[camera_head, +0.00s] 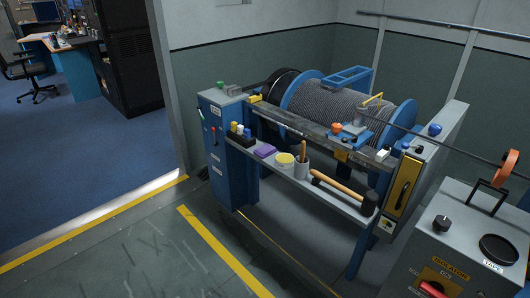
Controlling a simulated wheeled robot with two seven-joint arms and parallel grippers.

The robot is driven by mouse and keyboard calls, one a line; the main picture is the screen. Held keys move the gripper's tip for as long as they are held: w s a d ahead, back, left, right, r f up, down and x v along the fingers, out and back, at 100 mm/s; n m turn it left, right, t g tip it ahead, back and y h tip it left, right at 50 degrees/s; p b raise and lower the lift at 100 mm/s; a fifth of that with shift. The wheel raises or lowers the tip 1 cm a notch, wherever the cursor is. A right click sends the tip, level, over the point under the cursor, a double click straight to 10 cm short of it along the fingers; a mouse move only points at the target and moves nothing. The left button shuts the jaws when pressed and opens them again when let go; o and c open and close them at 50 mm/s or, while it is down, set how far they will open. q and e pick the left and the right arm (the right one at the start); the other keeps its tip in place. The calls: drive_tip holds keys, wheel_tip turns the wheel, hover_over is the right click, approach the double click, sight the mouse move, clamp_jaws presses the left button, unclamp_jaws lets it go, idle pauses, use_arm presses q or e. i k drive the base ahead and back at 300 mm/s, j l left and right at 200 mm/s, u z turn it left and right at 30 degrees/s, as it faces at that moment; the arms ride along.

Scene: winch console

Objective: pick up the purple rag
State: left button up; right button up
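The purple rag (265,150) lies on the narrow grey shelf (330,187) along the front of the winch console. It is small and looks flat or folded. It sits between several small bottles on its left and a round yellow-topped tin on its right. Neither of my grippers shows in the head view, so their state is not visible.
On the shelf are small bottles (239,130), a yellow-topped tin (285,160), a grey cup (301,168) with a wooden handle, and a mallet (346,192). An isolator box (460,240) stands at right. The floor (150,250) in front is clear.

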sight(266, 150)
drive_tip(key=i+j+z, duration=0.1)
drive_tip(key=i, duration=0.35)
drive_tip(key=i+j+z, duration=0.1)
drive_tip(key=i+j, duration=0.25)
drive_tip(key=i, duration=0.05)
